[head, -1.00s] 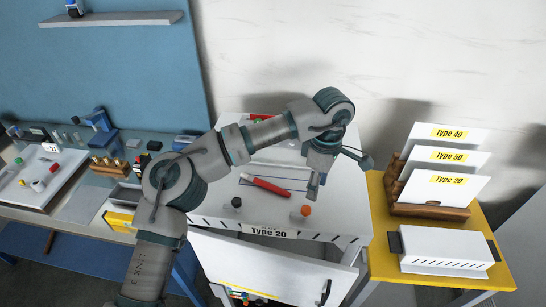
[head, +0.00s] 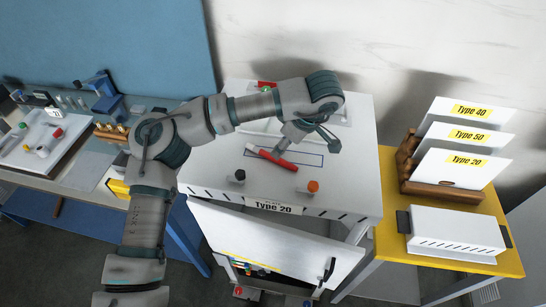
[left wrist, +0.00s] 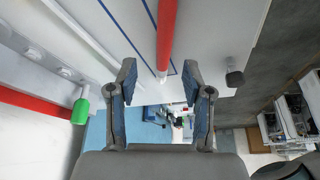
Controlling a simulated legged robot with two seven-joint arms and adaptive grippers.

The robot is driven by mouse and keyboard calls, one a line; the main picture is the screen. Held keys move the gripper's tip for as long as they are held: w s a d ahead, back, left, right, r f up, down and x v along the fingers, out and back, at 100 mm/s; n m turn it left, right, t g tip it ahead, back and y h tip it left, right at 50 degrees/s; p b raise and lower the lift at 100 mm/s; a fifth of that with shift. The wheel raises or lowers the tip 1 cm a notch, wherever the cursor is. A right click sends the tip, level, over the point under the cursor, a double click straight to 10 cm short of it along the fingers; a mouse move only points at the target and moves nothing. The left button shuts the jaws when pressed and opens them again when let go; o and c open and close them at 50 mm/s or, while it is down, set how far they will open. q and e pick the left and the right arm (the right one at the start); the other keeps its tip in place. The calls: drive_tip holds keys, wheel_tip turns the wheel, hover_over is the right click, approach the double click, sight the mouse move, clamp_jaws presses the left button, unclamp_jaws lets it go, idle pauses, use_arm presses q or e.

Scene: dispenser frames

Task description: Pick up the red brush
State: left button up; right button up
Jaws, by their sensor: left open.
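The red brush (head: 268,157) lies on the white top of the Type 20 dispenser (head: 215,165), across a blue outlined rectangle. My left gripper (head: 298,138) is open and empty, pointing down close to the brush's right part. In the left wrist view, the red brush (left wrist: 166,30) runs down from the top edge, and its lower end lies in line with the gap between the open fingers of my left gripper (left wrist: 161,78). I cannot tell how far the fingers are above it. My right gripper is not in view.
A black knob (head: 237,176) and an orange knob (head: 313,186) stand at the dispenser's front edge. A yellow table (head: 390,235) at the right holds a wooden rack (head: 436,186) with Type cards and a white box (head: 455,236). A cluttered bench with a white tray (head: 38,152) is at the left.

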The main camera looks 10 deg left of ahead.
sight(271, 157)
use_arm(q)
drive_tip(key=x, duration=0.5)
drive_tip(key=shift+s+a, duration=0.1)
drive_tip(key=shift+a, duration=0.2)
drive_tip(key=shift+a+f, duration=0.15)
drive_tip(key=shift+a, duration=0.05)
drive_tip(key=shift+d, duration=0.2)
drive_tip(key=shift+d, duration=0.1)
drive_tip(key=shift+c, duration=0.5)
drive_tip(key=shift+f, duration=0.1)
clamp_jaws()
